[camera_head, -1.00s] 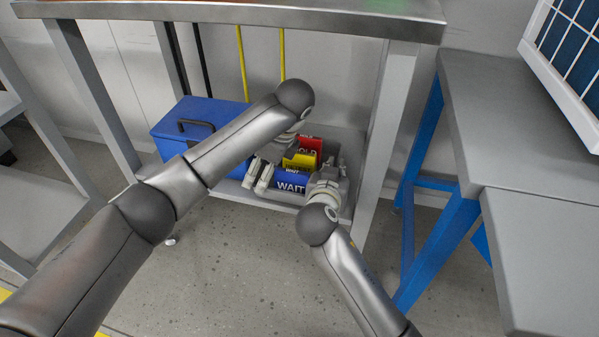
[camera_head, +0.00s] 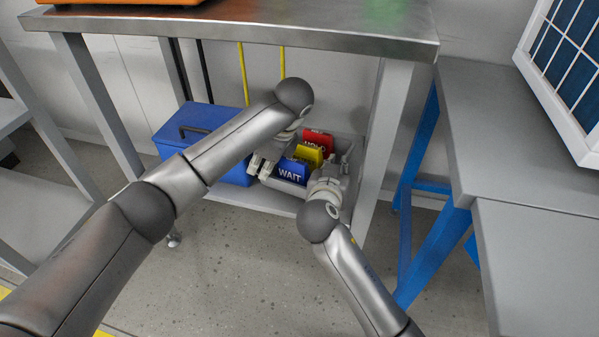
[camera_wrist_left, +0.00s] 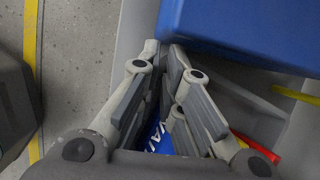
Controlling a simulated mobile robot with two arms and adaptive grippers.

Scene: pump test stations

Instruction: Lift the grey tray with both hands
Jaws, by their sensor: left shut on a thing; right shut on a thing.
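The grey tray (camera_head: 345,147) is low under the metal table, at the lower shelf, and holds a red sign (camera_head: 319,138), a yellow sign (camera_head: 308,154) and a blue sign marked WAIT (camera_head: 290,171). My left gripper (camera_head: 261,166) is shut on the tray's left side. In the left wrist view its fingers (camera_wrist_left: 165,80) are close together, with the blue sign (camera_wrist_left: 160,142) beside them. My right gripper (camera_head: 329,170) is shut on the tray's right side. The grippers hide parts of both tray sides. I cannot tell how large the gap under the tray is.
A blue box (camera_head: 195,120) with a black handle stands just left of the tray. The metal tabletop (camera_head: 250,22) is above my arms, and a table leg (camera_head: 382,140) is close to the right. A grey bench with a blue frame (camera_head: 420,200) stands further right.

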